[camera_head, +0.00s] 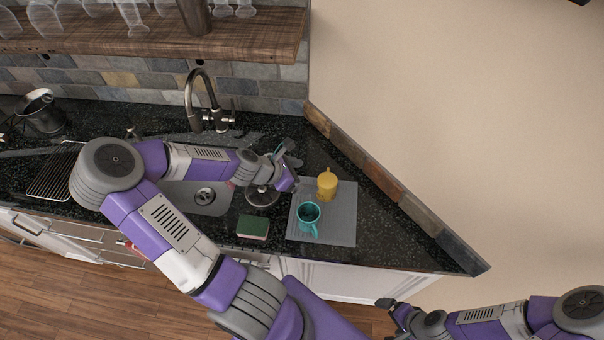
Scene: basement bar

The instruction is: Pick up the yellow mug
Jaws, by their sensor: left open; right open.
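The yellow mug (327,187) stands on a grey mat (341,229) on the dark counter, right of the sink. A teal mug (308,214) stands on the same mat, in front and a little left of it. My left gripper (288,157) is over the counter, left of and behind the yellow mug, apart from it. It is open and nothing shows between its fingers. My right gripper (386,305) is open, low in front of the counter, far from both mugs.
A green sponge (252,227) lies near the counter's front edge. The sink (200,208) and tall faucet (205,95) are left of my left gripper. A wall with a stone ledge (395,198) bounds the right. A wooden shelf (160,38) with glasses hangs above.

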